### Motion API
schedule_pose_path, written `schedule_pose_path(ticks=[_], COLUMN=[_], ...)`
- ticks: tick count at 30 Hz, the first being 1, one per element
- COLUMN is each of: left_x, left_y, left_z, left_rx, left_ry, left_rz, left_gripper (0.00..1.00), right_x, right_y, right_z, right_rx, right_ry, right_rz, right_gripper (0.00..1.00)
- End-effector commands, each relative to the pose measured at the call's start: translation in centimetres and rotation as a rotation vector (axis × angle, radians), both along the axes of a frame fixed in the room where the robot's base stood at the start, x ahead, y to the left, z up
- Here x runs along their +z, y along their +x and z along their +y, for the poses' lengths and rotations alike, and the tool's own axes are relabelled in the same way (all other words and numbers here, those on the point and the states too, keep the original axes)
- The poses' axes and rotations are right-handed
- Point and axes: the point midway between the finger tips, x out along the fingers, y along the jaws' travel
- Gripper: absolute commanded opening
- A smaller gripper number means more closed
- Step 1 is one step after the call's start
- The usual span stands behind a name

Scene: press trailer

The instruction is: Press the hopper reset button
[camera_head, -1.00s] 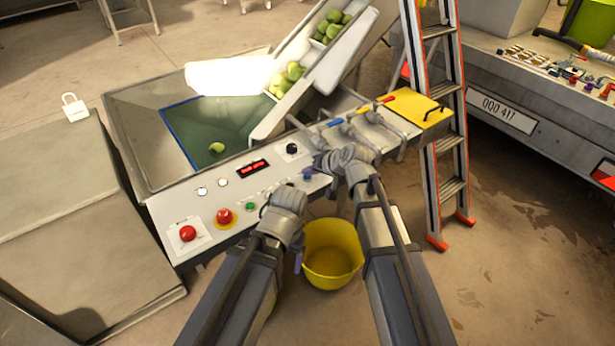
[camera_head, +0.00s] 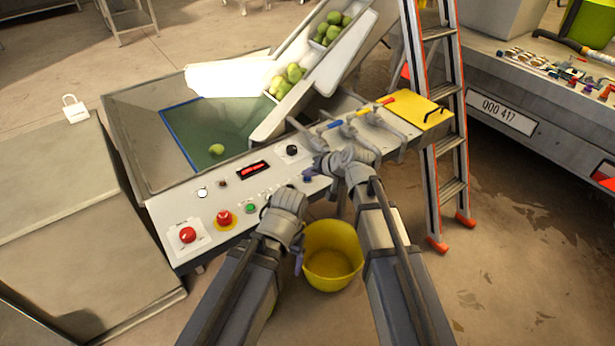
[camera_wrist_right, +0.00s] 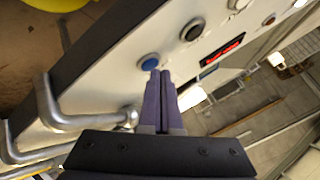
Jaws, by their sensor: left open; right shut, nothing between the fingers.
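A white control panel (camera_head: 180,212) slopes along the front of the machine. It carries two red buttons (camera_head: 187,234), a green button (camera_head: 250,208), a black knob (camera_head: 292,150) and a red display (camera_head: 252,170). In the right wrist view a blue button (camera_wrist_right: 149,62) sits beside the black knob (camera_wrist_right: 192,29). Labels are too small to read. My right gripper (camera_head: 308,174) is shut and empty at the panel's right part. Its purple fingertips (camera_wrist_right: 160,74) are right by the blue button; contact cannot be told. My left gripper (camera_head: 282,237) is open and empty at the panel's front edge.
The hopper (camera_head: 195,125) behind the panel holds one green fruit (camera_head: 216,149). A yellow bucket (camera_head: 332,262) is below, between my arms. An orange ladder (camera_head: 445,130) stands at the right, a grey cabinet (camera_head: 60,215) at the left.

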Motion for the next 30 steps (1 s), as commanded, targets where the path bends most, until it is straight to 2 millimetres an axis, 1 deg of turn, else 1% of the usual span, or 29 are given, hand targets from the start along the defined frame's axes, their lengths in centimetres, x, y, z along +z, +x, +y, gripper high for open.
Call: schedule_pose_path(ticks=[1, 4, 14, 17, 20, 30], left_x=[0.6, 1.0, 1.0, 1.2, 1.9, 5.2], left_y=[0.0, 0.0, 0.0, 0.0, 0.0, 0.0], left_z=[0.0, 0.0, 0.0, 0.0, 0.0, 0.0], left_rx=[0.000, 0.000, 0.000, 0.000, 0.000, 0.000], left_ry=[0.000, 0.000, 0.000, 0.000, 0.000, 0.000], left_rz=[0.000, 0.000, 0.000, 0.000, 0.000, 0.000], left_gripper=[0.81, 0.81, 0.81, 0.81, 0.81, 0.81], right_x=[0.6, 1.0, 1.0, 1.3, 1.9, 5.2], right_y=[0.0, 0.0, 0.0, 0.0, 0.0, 0.0], right_z=[0.0, 0.0, 0.0, 0.0, 0.0, 0.0], right_rx=[0.000, 0.000, 0.000, 0.000, 0.000, -0.001], right_ry=[0.000, 0.000, 0.000, 0.000, 0.000, 0.000], right_rz=[0.000, 0.000, 0.000, 0.000, 0.000, -0.001], right_gripper=[0.00, 0.00, 0.00, 0.00, 0.00, 0.00])
